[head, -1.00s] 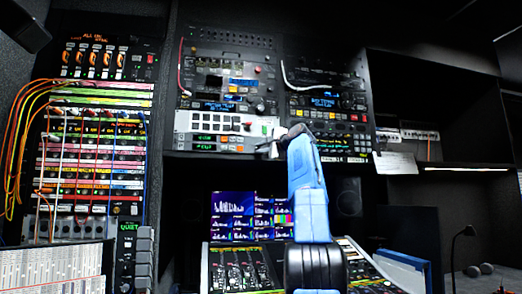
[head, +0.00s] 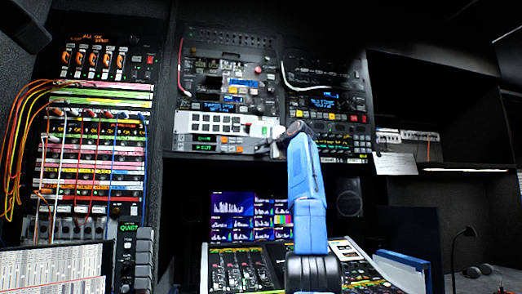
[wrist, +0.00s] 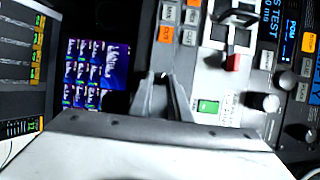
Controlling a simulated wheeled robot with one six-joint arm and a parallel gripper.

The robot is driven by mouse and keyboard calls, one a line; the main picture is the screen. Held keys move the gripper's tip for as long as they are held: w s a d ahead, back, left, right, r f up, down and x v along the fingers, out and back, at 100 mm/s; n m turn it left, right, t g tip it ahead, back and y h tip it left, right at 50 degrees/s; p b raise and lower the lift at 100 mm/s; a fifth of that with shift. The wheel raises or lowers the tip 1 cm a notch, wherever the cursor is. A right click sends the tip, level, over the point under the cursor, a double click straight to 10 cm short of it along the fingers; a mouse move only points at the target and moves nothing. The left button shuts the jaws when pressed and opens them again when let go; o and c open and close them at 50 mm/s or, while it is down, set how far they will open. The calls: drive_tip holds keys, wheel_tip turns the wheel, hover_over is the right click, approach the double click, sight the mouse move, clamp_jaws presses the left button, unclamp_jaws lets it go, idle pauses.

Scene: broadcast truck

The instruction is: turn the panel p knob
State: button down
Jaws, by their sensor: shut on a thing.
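My gripper (wrist: 163,88) is shut on a small knob at the edge of the light grey panel (wrist: 190,60) in the wrist view. The fingers hide nearly all of the knob, so its pointer cannot be read. In the head view my gripper (head: 272,145) is at the lower right end of that light panel (head: 182,122), below the upper rack units. My blue arm reaches up to it from the bottom centre.
A green button (wrist: 208,106), a red lever cap (wrist: 233,62) and grey knobs (wrist: 262,80) lie close to the fingers. Multiview screens (head: 233,218) and a mixing desk (head: 240,268) are below. A patch bay with cables (head: 92,150) stands left.

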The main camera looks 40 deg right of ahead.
drive_tip(key=shift+w+f, duration=0.1)
drive_tip(key=shift+f, duration=0.05)
drive_tip(key=c, duration=1.7)
unclamp_jaws()
drive_tip(key=shift+o, duration=0.2)
drive_tip(key=shift+s+a+r, duration=0.15)
drive_tip(key=shift+s+r, duration=0.1)
drive_tip(key=shift+s, duration=0.6)
drive_tip(key=s+a, duration=0.2)
drive_tip(key=s, duration=1.3)
drive_tip(key=shift+s+a, duration=0.2)
drive_tip(key=shift+s, duration=0.1)
